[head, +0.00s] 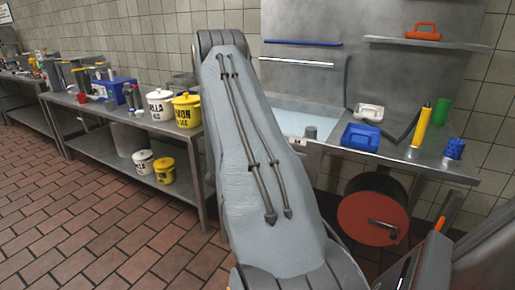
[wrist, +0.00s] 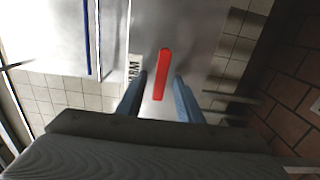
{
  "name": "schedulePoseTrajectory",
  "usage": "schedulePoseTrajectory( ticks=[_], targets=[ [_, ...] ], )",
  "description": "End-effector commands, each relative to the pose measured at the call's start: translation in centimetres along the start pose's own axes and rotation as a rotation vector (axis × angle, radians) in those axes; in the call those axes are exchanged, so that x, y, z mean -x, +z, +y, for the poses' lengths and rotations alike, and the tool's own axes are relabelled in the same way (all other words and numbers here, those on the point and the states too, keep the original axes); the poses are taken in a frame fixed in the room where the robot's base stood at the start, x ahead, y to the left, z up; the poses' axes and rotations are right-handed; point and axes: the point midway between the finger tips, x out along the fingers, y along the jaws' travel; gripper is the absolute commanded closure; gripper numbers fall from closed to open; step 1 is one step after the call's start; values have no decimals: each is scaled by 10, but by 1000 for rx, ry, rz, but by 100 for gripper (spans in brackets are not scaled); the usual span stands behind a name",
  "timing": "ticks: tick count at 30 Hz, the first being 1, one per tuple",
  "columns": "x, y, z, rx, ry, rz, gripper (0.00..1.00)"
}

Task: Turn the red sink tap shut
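The red tap handle (wrist: 162,72) shows in the wrist view as a narrow upright bar in front of a grey metal surface. My gripper (wrist: 160,78) is open, with one blue-grey finger on each side of the handle. Gaps show on both sides, and I see no contact. How far the fingertips are from the handle in depth is unclear. A white label with dark letters (wrist: 134,68) is left of the handle. In the head view my arm hides the gripper and the tap; part of the pale sink basin (head: 300,117) shows behind my arm.
Right of the sink, the steel counter (head: 405,155) holds a blue box (head: 360,137), a white box (head: 369,112) and a yellow cylinder (head: 420,127). A red reel (head: 372,217) sits below. At left, a steel table holds white (head: 160,106) and yellow (head: 187,111) buckets.

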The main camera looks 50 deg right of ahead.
Motion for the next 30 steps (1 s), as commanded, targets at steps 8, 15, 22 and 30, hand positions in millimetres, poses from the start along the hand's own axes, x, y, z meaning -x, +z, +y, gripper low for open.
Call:
schedulePoseTrajectory(
  ticks=[8,15,22,30],
  targets=[
    [28,-1,0,1,-1,2,67],
    [64,0,0,1,0,1,67],
    [77,1,0,0,0,-1,67],
    [77,1,0,0,0,-2,67]
  ],
)
